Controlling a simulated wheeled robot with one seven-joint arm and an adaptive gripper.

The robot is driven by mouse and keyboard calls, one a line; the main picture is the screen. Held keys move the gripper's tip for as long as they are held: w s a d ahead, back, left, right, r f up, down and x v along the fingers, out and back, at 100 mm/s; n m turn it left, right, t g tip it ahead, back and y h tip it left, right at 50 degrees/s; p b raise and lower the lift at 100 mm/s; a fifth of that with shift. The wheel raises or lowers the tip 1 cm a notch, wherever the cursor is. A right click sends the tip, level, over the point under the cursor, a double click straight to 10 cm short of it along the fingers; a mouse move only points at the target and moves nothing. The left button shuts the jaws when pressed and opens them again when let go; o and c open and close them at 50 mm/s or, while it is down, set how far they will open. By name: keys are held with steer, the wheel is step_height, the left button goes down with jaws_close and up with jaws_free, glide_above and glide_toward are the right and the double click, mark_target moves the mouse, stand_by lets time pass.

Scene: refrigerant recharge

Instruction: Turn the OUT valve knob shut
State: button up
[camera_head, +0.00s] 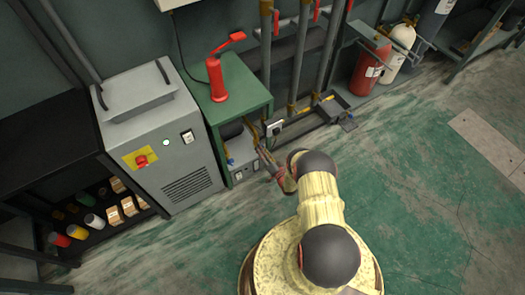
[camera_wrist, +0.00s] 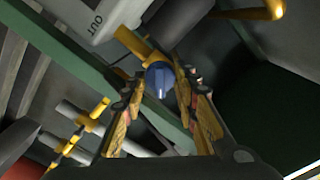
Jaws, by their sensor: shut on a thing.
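The blue OUT valve knob (camera_wrist: 159,82) is in the middle of the wrist view, on a yellow fitting (camera_wrist: 133,42) beside a pale housing (camera_wrist: 82,14) marked "OUT". A light mark shows on the knob's face. My gripper (camera_wrist: 158,88) has one finger on each side of the knob and is shut on it. In the head view my gripper (camera_head: 262,153) reaches to the grey unit (camera_head: 243,172) under the green table. I cannot make out the OUT knob there.
The green table (camera_head: 240,85) with a red pump-like tool (camera_head: 216,79) stands above the unit. A grey machine (camera_head: 165,140) is to the left. Pipes (camera_head: 300,55) rise to the right. Another yellow valve (camera_wrist: 88,122) shows left in the wrist view. The floor at right is clear.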

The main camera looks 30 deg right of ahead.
stand_by(0.4)
steer(key=o, duration=1.2)
steer(key=s, duration=0.8)
steer(key=shift+d, duration=0.1)
steer(key=shift+c, duration=0.4)
